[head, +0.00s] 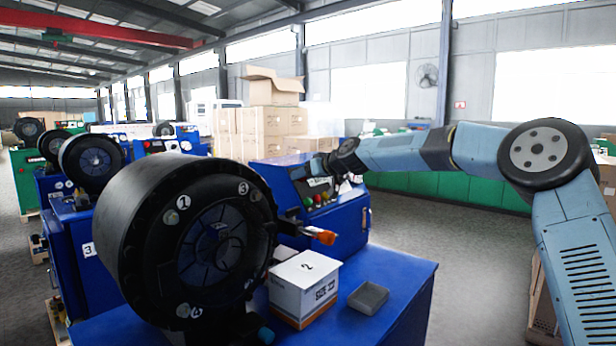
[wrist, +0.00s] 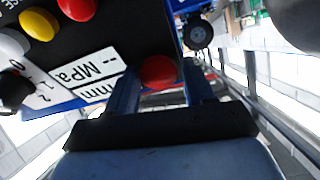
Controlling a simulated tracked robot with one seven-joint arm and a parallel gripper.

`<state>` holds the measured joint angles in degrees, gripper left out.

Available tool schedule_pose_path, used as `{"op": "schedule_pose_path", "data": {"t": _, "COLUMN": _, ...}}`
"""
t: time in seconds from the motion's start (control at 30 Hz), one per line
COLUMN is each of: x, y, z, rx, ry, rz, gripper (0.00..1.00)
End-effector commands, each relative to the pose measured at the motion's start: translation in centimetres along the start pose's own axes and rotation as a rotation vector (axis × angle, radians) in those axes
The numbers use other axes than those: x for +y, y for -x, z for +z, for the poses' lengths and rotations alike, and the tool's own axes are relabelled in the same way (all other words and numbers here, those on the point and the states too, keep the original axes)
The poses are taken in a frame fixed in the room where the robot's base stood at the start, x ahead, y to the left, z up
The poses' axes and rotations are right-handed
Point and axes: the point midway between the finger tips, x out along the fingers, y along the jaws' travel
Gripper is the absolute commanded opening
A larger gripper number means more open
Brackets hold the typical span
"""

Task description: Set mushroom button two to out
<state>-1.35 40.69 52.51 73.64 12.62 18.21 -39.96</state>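A red mushroom button (wrist: 158,72) shows in the wrist view at the panel's edge, between the tips of my gripper (wrist: 162,85). My fingers stand apart on either side of it; the left finger looks very close to it, and a narrow gap shows at the right. I cannot tell whether it is pressed in or out, and no number for it can be read. In the head view my gripper (head: 334,178) is at the upper right of the blue machine's control panel (head: 318,190), and the arm hides part of that panel.
Another red button (wrist: 78,8), a yellow button (wrist: 38,22) and a black knob (wrist: 15,88) sit nearby. In the head view, a large black crimper head (head: 150,230), a white box (head: 303,285) and a grey tray (head: 368,298) stand in front. Floor at right is open.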

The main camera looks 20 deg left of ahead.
Motion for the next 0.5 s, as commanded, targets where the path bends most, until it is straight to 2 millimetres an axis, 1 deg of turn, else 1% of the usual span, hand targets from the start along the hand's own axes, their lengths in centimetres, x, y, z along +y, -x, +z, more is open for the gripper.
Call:
{"op": "schedule_pose_path", "data": {"t": 0.03, "x": 0.0, "y": 0.01, "z": 0.0, "rx": 0.0, "ry": 0.0, "rz": 0.0, "gripper": 0.48}}
{"op": "schedule_pose_path", "data": {"t": 0.07, "x": 0.0, "y": 0.01, "z": 0.0, "rx": 0.0, "ry": 0.0, "rz": 0.0, "gripper": 0.45}}
{"op": "schedule_pose_path", "data": {"t": 0.5, "x": -0.15, "y": -0.03, "z": 0.01, "rx": -0.001, "ry": 0.0, "rz": -0.002, "gripper": 0.03}}
